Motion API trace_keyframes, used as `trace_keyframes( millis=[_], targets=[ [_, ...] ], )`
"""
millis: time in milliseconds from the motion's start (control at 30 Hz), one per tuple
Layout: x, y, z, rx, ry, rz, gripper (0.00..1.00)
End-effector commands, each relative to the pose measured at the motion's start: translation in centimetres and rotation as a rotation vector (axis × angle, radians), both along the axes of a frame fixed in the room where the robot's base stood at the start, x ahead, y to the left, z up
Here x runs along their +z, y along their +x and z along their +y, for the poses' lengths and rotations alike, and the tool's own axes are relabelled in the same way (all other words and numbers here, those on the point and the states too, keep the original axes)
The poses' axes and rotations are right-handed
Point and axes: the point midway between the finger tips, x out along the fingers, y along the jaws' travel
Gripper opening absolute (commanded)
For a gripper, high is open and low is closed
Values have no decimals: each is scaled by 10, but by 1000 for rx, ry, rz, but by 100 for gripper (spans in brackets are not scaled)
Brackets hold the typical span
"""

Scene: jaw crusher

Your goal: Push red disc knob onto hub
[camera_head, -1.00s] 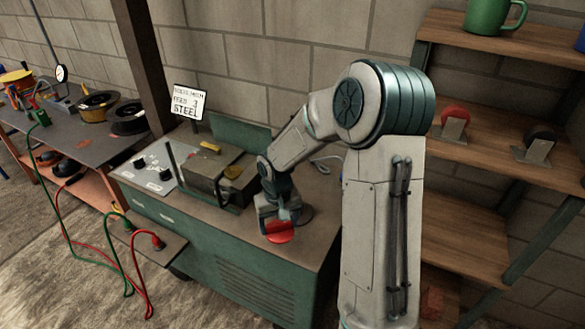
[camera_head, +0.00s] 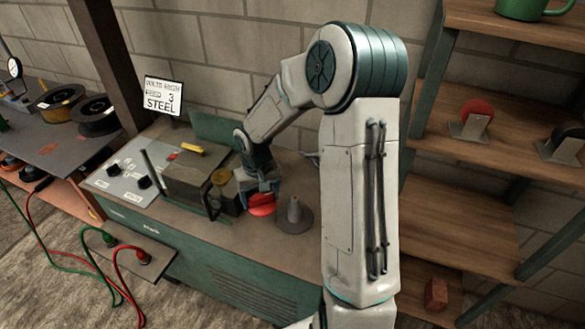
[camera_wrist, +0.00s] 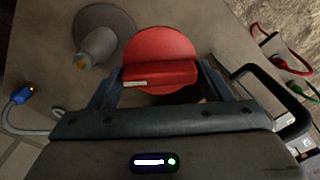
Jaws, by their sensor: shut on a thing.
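The red disc knob (camera_wrist: 160,50) is between the fingers of my gripper (camera_wrist: 160,82), which is shut on its raised grip bar in the wrist view. In the head view the knob (camera_head: 262,205) shows below my gripper (camera_head: 258,188), over the top of the green machine. A grey cone-shaped piece with a round flange, which looks like a stand (camera_head: 293,214), is just right of the knob. In the wrist view this grey piece (camera_wrist: 100,45) lies left of the knob, apart from it. Which part is the hub I cannot tell.
A dark boxy block with a handle (camera_head: 200,180) stands left of my gripper on the green machine (camera_head: 240,255). Shelves (camera_head: 465,190) at right hold a red disc on a bracket (camera_head: 476,112) and a black one (camera_head: 563,142). Red and green cables (camera_head: 118,260) plug in at front left.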

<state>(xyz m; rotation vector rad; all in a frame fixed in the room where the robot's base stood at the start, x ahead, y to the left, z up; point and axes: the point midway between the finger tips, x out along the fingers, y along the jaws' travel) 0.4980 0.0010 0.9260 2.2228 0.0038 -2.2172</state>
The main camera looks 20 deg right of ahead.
Motion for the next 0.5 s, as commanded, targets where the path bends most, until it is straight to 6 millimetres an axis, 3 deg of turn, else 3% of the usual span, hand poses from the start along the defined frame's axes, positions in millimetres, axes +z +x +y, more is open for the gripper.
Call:
trace_keyframes(
  millis=[267,500],
  targets=[
    [3,0,-6,108,-2,0,52],
    [13,-1,-22,449,-7,4,52]
  ],
)
